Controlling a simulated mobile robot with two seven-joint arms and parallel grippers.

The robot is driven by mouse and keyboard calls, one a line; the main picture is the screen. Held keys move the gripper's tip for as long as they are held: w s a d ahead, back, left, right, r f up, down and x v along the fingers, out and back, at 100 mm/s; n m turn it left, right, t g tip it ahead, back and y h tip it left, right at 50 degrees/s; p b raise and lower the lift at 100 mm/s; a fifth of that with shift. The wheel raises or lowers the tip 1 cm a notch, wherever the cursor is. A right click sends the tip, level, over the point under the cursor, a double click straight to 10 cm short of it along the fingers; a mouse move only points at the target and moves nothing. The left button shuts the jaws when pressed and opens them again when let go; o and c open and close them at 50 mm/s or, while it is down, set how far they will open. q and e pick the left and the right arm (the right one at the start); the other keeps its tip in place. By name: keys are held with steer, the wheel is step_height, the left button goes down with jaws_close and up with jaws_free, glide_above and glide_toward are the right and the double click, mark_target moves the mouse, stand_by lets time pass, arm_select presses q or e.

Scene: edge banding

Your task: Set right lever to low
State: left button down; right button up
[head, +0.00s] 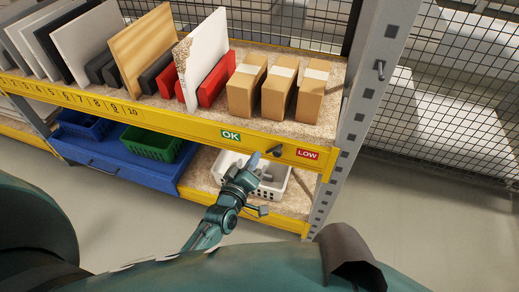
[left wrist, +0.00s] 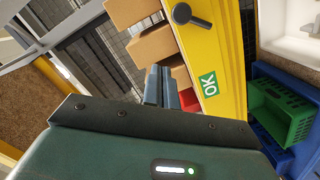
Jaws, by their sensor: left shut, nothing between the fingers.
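A dark lever (head: 276,151) sits on the yellow shelf rail, between the green OK label (head: 230,135) and the red LOW label (head: 307,154). It also shows at the top of the left wrist view (left wrist: 192,16), with a round pivot end and a short arm. In the head view its arm lies roughly along the rail; its exact angle is hard to tell. My left gripper (head: 254,161) is shut and empty, just below and left of the lever, apart from it in the left wrist view. My right gripper is not in view.
Cardboard boxes (head: 277,92), red holders and upright panels stand on the shelf above the yellow rail (head: 180,122). A white basket (head: 287,188) sits below, near my gripper. A grey post (head: 355,120) stands right of the LOW label. Blue and green bins (head: 160,143) are at left.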

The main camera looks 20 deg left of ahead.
arm_select(q)
steer(key=shift+s+a+r, duration=0.1)
steer(key=shift+s, duration=1)
steer(key=shift+s+a+r, duration=0.1)
steer(key=shift+s, duration=1)
steer(key=s+f+m+g, duration=0.2)
steer(key=s+m+g, duration=0.1)
steer(key=s+m, duration=0.3)
steer(key=s+f+m+g+h, duration=0.1)
steer(key=s+f+m+g, duration=0.2)
steer(key=s+m, duration=0.3)
steer(key=s+g, duration=0.1)
steer(key=s, duration=0.3)
steer(key=shift+d+f, duration=0.2)
steer(key=shift+d, duration=0.1)
steer(key=shift+a, duration=0.1)
